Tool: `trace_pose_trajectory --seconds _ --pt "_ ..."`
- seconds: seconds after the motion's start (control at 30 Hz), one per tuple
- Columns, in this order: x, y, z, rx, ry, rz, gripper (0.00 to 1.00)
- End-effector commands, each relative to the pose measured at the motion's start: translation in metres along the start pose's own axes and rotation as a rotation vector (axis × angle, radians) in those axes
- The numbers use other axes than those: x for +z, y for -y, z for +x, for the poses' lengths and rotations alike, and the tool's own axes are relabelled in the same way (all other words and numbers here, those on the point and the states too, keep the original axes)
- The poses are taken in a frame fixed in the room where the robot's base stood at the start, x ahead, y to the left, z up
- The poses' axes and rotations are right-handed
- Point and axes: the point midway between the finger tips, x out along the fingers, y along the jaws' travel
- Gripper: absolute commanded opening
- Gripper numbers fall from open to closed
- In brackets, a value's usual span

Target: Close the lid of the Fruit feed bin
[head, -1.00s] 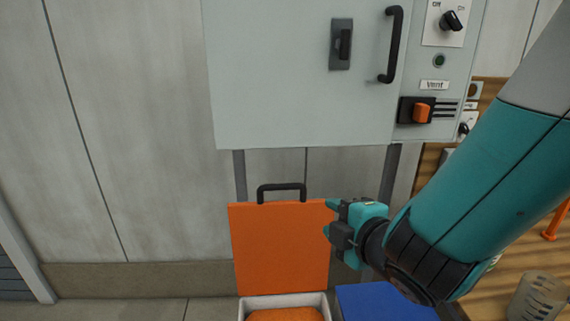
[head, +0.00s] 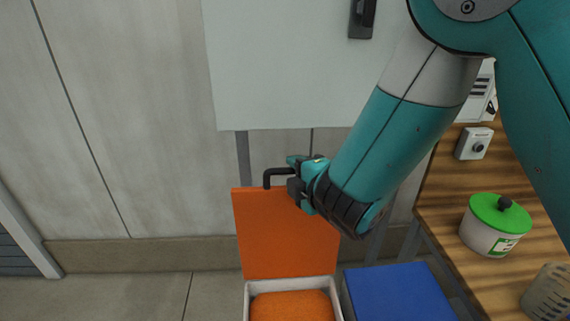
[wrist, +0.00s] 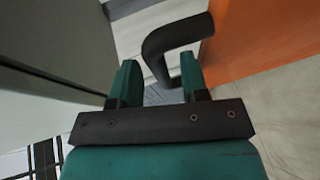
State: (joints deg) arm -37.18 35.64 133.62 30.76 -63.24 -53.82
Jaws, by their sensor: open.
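A bin with an orange lid (head: 280,235) stands at the lower middle of the head view. Its lid is raised upright behind the white-rimmed body (head: 247,300), which holds orange contents (head: 292,306). I see no readable name on it. A black bar handle (head: 275,175) tops the lid; its right part is hidden by my gripper. My gripper (head: 294,178) is at the handle's right end. In the wrist view the open fingers (wrist: 160,68) have part of the handle (wrist: 165,38) between and beyond their tips, and the lid (wrist: 265,40) at right. I cannot tell whether they touch.
A grey cabinet (head: 280,80) hangs above the lid. A blue lid (head: 398,292) lies flat right of the bin. The floor at left is clear.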

Motion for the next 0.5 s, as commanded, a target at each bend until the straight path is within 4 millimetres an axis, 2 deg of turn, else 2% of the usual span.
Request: trace_pose_trajectory --seconds 0.43,0.47,0.5 --pt "0.0006 0.0018 0.0065 0.0 0.005 0.001 0.41" --pt "0.0006 0.0018 0.0065 0.0 0.005 0.001 0.39" --pt "0.0006 0.0017 0.0065 0.0 0.005 0.001 0.3"
